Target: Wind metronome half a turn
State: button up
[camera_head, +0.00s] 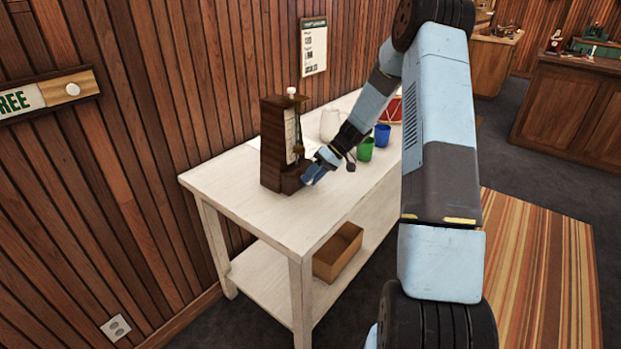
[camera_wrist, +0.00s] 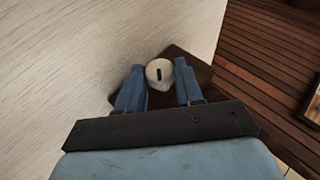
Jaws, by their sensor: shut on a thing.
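The metronome (camera_head: 272,145) is a tall dark wooden box with a pale scale plate and a white knob on top. It stands upright on the white table's left part, near the wall. My gripper (camera_head: 308,176) is at its lower right side, low over the tabletop. In the wrist view, my gripper's blue fingers (camera_wrist: 159,88) are shut on a round off-white winding knob (camera_wrist: 159,70) with a dark slot mark. The metronome's dark wood (camera_wrist: 195,68) shows behind the knob. In the head view the gripper hides this knob.
The white table (camera_head: 225,185) also carries a green cup (camera_head: 365,150), a blue cup (camera_head: 382,135), a pale jug (camera_head: 330,124) and a red drum-like object (camera_head: 396,110). A cardboard box (camera_head: 338,252) sits on its lower shelf. The plank wall (camera_head: 130,150) stands close behind.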

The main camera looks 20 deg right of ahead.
jog(key=y, duration=0.1)
jog(key=g+y, duration=0.1)
jog(key=m+y, duration=0.1)
jog(key=shift+w+d+f+g, duration=0.1)
jog(key=shift+d+f+g, duration=0.15)
jog(key=shift+f+g, duration=0.15)
jog(key=shift+f+m+g+y, duration=0.2)
jog(key=shift+m+g+y, duration=0.4)
jog(key=shift+y, duration=1)
jog(key=shift+d, duration=0.1)
jog(key=o, duration=1)
jog(key=shift+w, duration=0.1)
jog(key=v, duration=1.3)
jog(key=shift+w+d+f, duration=0.1)
jog(key=shift+d, duration=0.3)
